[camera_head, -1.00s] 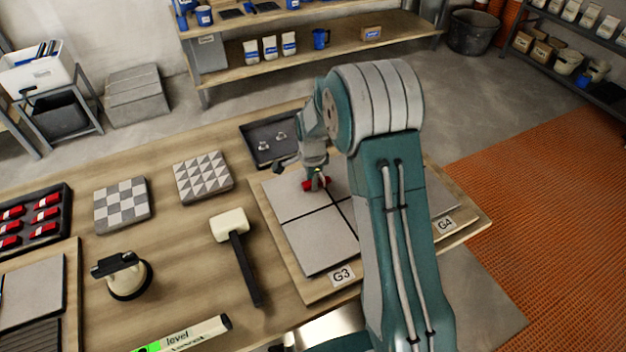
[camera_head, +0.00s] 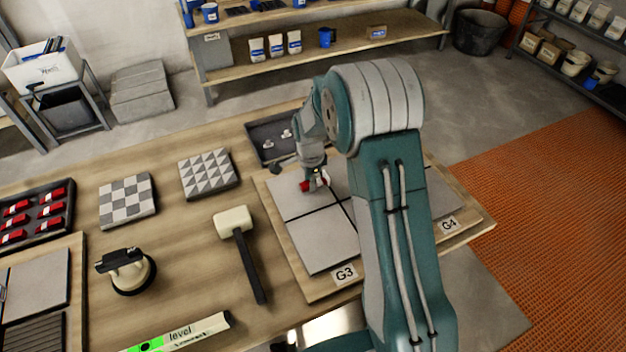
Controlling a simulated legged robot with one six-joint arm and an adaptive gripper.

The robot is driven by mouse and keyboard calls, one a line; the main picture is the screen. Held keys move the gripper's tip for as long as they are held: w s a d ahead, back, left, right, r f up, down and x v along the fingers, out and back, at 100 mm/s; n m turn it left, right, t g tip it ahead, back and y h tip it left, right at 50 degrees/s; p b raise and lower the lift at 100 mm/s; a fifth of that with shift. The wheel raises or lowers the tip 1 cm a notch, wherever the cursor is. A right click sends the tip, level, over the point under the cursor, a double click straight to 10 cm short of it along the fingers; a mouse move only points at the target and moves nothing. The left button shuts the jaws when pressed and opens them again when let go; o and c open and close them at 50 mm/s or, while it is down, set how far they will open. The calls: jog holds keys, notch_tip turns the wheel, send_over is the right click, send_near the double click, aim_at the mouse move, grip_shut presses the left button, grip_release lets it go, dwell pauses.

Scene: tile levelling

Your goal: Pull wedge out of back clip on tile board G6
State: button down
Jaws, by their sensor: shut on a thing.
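A tile board (camera_head: 318,292) with grey tiles lies on the workbench, partly hidden behind my arm. Its readable labels are G3 (camera_head: 345,274) and G4 (camera_head: 449,226); I see no G6 label. My gripper (camera_head: 315,183) points down over the far part of the board, near the joint between tiles. It is shut on a small red wedge (camera_head: 306,186), which shows at the fingertips and looks tilted. The clip is too small or hidden to make out, so I cannot tell whether the wedge still touches it.
A dark tray (camera_head: 262,137) with small pale pieces sits behind the board. A mallet (camera_head: 238,240), suction cup (camera_head: 128,270), level (camera_head: 185,335) and two patterned tiles (camera_head: 207,174) lie to the left. A black tray (camera_head: 62,222) holds several red wedges.

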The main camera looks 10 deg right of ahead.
aim_at(299, 191)
jog(key=shift+s+a, duration=0.2)
jog(key=shift+a, duration=0.7)
jog(key=shift+s+a, duration=0.15)
jog(key=shift+a, duration=0.7)
jog(key=shift+r, duration=0.1)
jog(key=shift+r, duration=3)
jog(key=shift+d, duration=0.1)
